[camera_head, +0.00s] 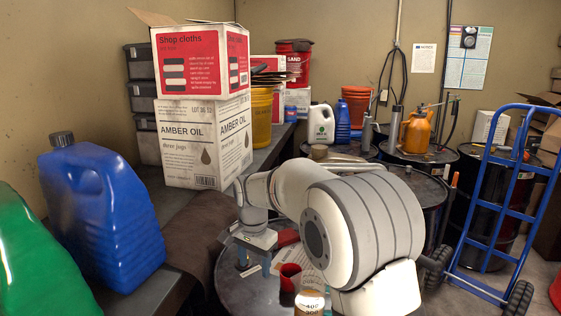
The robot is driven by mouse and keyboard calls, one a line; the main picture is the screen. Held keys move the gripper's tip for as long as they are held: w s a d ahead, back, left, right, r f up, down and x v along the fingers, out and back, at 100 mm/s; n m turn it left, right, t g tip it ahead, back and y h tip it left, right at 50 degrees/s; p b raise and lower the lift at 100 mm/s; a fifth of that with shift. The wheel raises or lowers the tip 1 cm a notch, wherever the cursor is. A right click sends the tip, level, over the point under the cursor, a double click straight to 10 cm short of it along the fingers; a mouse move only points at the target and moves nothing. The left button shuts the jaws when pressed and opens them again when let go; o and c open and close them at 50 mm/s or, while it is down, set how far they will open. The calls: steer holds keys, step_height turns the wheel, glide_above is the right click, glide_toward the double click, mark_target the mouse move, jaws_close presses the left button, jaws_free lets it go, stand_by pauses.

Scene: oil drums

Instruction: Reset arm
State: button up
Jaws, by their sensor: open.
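My arm (345,225) reaches from the lower right, and its large white and grey joint fills the middle of the view. My gripper (255,264) points down over the left part of a dark drum top (240,293). Its two blue-grey fingers are apart, and I see nothing held between them. A red cup-like object (290,277) stands just right of the gripper. A jar with amber contents and number marks (310,301) is in front of it, cut by the bottom edge. My arm hides much of the drum top.
A blue jug (105,215) and a green jug (35,265) stand close on the left. Stacked boxes (205,140) rise behind the gripper on a dark bench. More drums (420,155) stand behind my arm. A blue hand truck (500,200) stands at right.

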steer(key=s+d+r+n, duration=0.2)
steer(key=s+d+r, duration=0.3)
steer(key=d, duration=0.4)
steer(key=s+d+n, duration=0.1)
steer(key=s+d, duration=0.3)
steer(key=s, duration=0.3)
steer(key=s+d+f+n+t, duration=0.1)
steer(key=s+d+n, duration=0.1)
steer(key=s+d, duration=0.2)
steer(key=s+d+f+n+t, duration=0.1)
steer(key=s+d, duration=0.3)
steer(key=s, duration=0.6)
steer(key=shift+s+d+f, duration=0.15)
steer(key=shift+s+d, duration=0.15)
steer(key=shift+d, duration=0.1)
